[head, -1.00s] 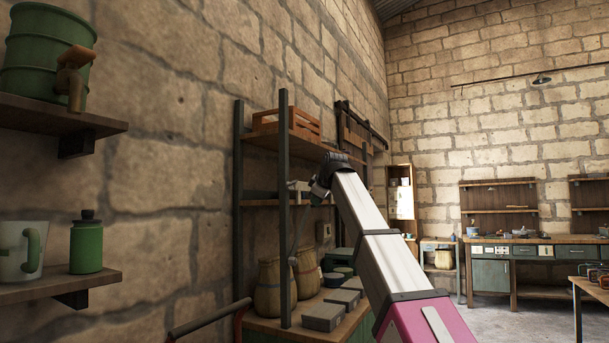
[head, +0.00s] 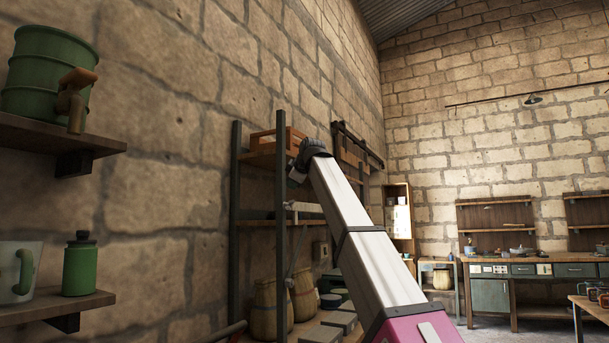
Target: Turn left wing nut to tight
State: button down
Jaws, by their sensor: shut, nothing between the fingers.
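No wing nut and no belt drive show in the head view. My arm extends up and to the left from the lower right, in front of the shelf rack. Its dark far end is beside the rack's top shelf in the picture. My gripper's fingers cannot be made out there.
A rack (head: 237,190) stands against the left stone wall, with a wooden crate (head: 276,140) on top and sacks (head: 303,294) below. Near left, wall shelves hold a green barrel (head: 48,72), a mug (head: 18,272) and a green bottle (head: 80,268). A workbench (head: 545,258) stands along the far wall.

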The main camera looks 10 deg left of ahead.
aim_at(291, 201)
jog(key=shift+w+a+f, duration=0.2)
jog(key=shift+w+f, duration=1.85)
jog(key=shift+w, duration=0.25)
jog(key=shift+w+d+r+m+g, duration=0.15)
jog(key=shift+w+m+g, duration=0.4)
jog(key=shift+g, duration=0.35)
jog(key=g, duration=0.1)
jog(key=m+g, duration=0.1)
jog(key=w+y, duration=0.1)
jog(key=shift+d+f+m+g, duration=0.2)
jog(key=shift+f+m+g, duration=0.05)
jog(key=shift+m+g, duration=0.15)
jog(key=shift+w+d+f, duration=0.1)
jog(key=shift+w+f, duration=0.1)
jog(key=shift+w, duration=0.1)
dwell(1.1)
